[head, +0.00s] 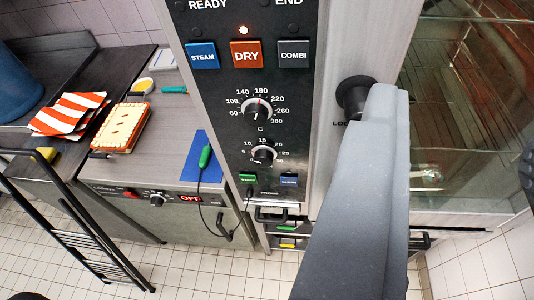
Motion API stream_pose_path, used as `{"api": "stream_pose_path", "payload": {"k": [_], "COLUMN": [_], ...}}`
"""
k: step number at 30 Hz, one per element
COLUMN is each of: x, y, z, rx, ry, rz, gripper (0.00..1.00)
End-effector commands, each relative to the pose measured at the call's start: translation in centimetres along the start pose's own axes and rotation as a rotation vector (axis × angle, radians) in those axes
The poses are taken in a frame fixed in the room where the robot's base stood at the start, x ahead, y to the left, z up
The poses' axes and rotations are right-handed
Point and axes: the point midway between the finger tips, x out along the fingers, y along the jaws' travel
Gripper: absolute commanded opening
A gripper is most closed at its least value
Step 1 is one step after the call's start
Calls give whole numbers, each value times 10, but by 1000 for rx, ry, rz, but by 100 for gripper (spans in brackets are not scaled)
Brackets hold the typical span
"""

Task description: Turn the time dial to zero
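The time dial (263,156) is the smaller black knob low on the dark control panel (232,128). Small white numbers, including 10, 15, 20 and 25, run around its top. A pale mark seems to lie toward its lower left, but it is too small to read exactly. The larger temperature dial (257,110), marked C with numbers from 60 to 300, sits just above it. My gripper cannot be made out in this view, and nothing touches the time dial. A big grey lever-like shape (362,205) stands close to the camera, right of the panel.
STEAM (203,55), DRY (246,54) and COMBI (294,54) buttons sit above the dials; a lamp (243,30) glows over DRY. A black hub (355,96) meets the grey shape. A green probe (205,156) with a cable lies left. The oven's glass (470,90) is right.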

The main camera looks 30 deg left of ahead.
Motion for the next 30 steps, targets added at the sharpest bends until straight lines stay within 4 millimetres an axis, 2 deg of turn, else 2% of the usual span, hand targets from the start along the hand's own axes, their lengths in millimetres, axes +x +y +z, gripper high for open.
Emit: {"api": "stream_pose_path", "payload": {"k": [4,5,7,8,11,13,17,21,24,27,30], "x": [0,0,2,4,21,43,93,136,158,171,178], "y": [0,0,-1,-3,-16,-33,-73,-115,-138,-154,-164], "z": [0,0,1,4,22,44,109,190,248,298,340], "rx": [0,0,0,0,3,6,23,46,56,60,57], "ry": [0,0,0,0,3,10,27,59,86,120,154], "rz": [0,0,-2,-4,-23,-46,-103,-146,-166,-179,-188], "gripper": [36,39,59,62,62,62,62,62,62,62,62]}}
